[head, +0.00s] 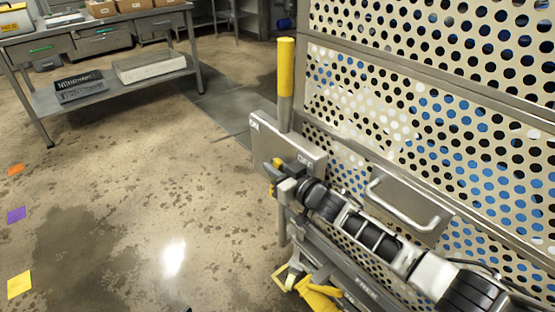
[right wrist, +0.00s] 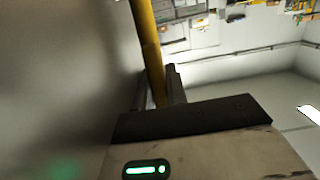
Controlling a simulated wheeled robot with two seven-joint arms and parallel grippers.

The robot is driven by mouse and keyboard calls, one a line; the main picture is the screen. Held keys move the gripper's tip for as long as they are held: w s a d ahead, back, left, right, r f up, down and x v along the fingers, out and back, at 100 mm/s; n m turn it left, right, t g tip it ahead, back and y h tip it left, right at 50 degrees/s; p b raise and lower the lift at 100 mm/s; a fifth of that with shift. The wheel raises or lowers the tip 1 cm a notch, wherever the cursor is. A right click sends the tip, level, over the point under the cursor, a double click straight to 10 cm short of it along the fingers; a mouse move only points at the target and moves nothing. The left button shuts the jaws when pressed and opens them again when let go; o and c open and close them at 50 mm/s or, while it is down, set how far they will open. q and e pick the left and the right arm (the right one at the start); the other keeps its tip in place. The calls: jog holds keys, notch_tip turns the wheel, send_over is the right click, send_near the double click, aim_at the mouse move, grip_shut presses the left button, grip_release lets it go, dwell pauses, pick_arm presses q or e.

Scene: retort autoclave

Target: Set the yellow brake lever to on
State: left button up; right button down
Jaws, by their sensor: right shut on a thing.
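A grey metal plate (head: 262,137) has a small mark at its left corner that seems to read ON, and OFF near its right corner. My right gripper (head: 275,178) is in front of the plate's lower part, shut on the yellow brake lever (head: 277,163). Only small yellow bits of the lever show around the fingers, so its exact angle is hard to tell. In the right wrist view, the yellow lever (right wrist: 151,55) runs down between the dark fingertips (right wrist: 160,92). My left gripper is not in view.
A yellow-topped post (head: 286,68) rises behind the plate. A perforated panel (head: 430,110) and a metal handle (head: 405,213) stand close to my right arm. Yellow parts (head: 318,295) are low by the frame. A steel table (head: 100,30) is back left.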

jog(key=c, duration=1.4)
grip_release()
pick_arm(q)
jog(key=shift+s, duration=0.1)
pick_arm(e)
jog(key=shift+r, duration=0.1)
jog(key=shift+d, duration=0.1)
